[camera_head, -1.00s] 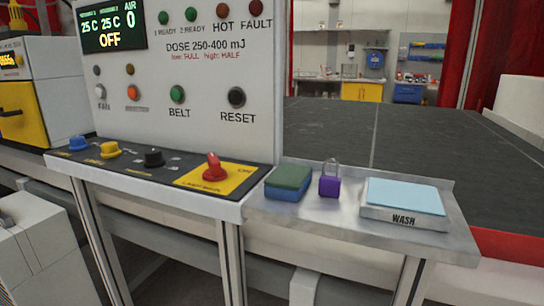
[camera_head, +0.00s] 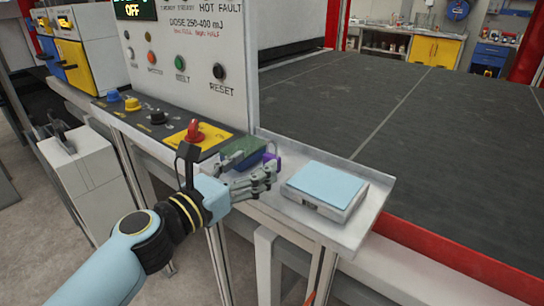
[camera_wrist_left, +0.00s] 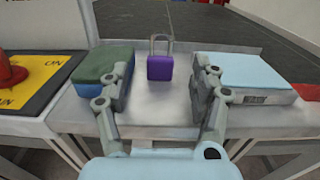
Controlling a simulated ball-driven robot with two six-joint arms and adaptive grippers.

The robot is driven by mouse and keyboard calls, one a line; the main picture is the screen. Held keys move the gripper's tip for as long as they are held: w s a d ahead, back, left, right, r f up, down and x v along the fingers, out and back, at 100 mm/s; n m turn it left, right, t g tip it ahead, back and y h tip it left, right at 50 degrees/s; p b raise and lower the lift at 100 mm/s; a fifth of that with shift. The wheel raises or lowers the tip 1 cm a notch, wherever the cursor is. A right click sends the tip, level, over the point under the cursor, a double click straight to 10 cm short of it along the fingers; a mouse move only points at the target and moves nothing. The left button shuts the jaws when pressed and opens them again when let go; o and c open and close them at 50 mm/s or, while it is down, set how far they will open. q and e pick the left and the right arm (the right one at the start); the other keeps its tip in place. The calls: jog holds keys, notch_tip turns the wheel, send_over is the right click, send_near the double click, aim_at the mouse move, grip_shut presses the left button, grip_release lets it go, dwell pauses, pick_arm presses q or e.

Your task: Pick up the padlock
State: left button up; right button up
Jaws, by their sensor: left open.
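The purple padlock (camera_wrist_left: 160,67) with a grey shackle stands upright on the metal shelf, seen in the left wrist view beyond and between my open fingers. In the head view only a bit of the padlock (camera_head: 272,160) shows behind my left gripper (camera_head: 262,181). In the left wrist view my left gripper (camera_wrist_left: 163,88) is open and empty, with one finger on each side of the padlock's line, apart from it. My right gripper is in neither current view.
A green and blue sponge (camera_wrist_left: 104,65) lies left of the padlock, close to the left finger. A pale blue WASH pad (camera_wrist_left: 243,72) lies to the right, close to the other finger. A red rotary switch (camera_head: 195,131) on a yellow plate is left of the shelf.

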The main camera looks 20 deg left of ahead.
aim_at(269, 154)
pick_arm(q)
jog(key=x, duration=0.4)
jog(key=shift+w+d, duration=0.1)
jog(key=shift+w, duration=0.2)
jog(key=shift+w+d, duration=0.2)
jog(key=shift+w, duration=0.25)
pick_arm(e)
jog(key=shift+d+r, duration=0.35)
jog(key=shift+d, duration=0.2)
pick_arm(q)
jog(key=shift+s, duration=0.1)
jog(key=c, duration=1.3)
pick_arm(e)
jog(key=shift+a, duration=0.1)
pick_arm(q)
jog(key=shift+r+p, duration=0.1)
jog(key=shift+p, duration=0.25)
